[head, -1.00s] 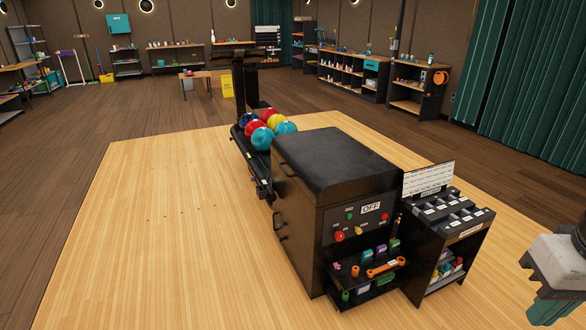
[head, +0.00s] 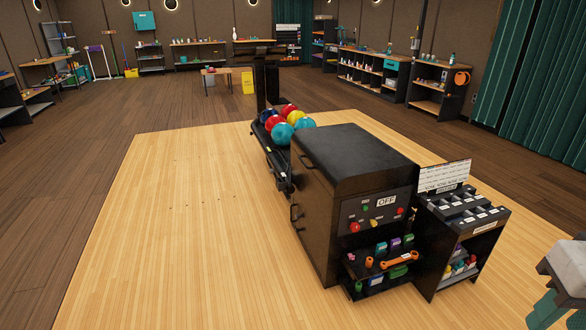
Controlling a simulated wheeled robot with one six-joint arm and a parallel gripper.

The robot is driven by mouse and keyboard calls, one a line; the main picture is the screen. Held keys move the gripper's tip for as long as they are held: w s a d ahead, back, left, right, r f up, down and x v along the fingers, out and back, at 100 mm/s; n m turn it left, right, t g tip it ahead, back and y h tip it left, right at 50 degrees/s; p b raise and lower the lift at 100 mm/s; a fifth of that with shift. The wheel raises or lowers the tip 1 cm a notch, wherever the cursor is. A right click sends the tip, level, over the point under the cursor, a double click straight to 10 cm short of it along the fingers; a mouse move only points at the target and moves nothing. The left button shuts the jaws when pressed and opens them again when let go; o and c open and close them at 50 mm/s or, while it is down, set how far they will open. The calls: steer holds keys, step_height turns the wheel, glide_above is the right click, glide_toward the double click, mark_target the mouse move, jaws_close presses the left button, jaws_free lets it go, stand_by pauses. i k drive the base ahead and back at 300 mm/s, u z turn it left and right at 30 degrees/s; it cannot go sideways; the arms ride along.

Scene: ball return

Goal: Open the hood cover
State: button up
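The hood cover (head: 355,155) is the black, padded-looking lid on top of the dark ball-return machine (head: 318,230). It lies flat and closed over the cabinet. Two dark handles (head: 294,214) show on the machine's left side, one above the other. The front panel carries an "OFF" sign (head: 387,202), a red knob (head: 355,227) and several small coloured buttons. A pale grey and teal part of my own body shows at the lower right edge, well apart from the hood. I cannot make out my gripper's fingers in this view.
A ball rack (head: 280,158) with several coloured balls adjoins the machine's far side. A black shelf unit (head: 462,232) with compartments stands close to its right. An open tool shelf (head: 385,270) holds an orange wrench at the front. The wooden floor on the left is clear.

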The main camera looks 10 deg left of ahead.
mark_target(347, 159)
steer(key=u, duration=1.55)
steer(key=i, duration=2.1)
steer(key=z, duration=1.05)
steer(key=i, duration=0.9)
steer(key=z, duration=0.75)
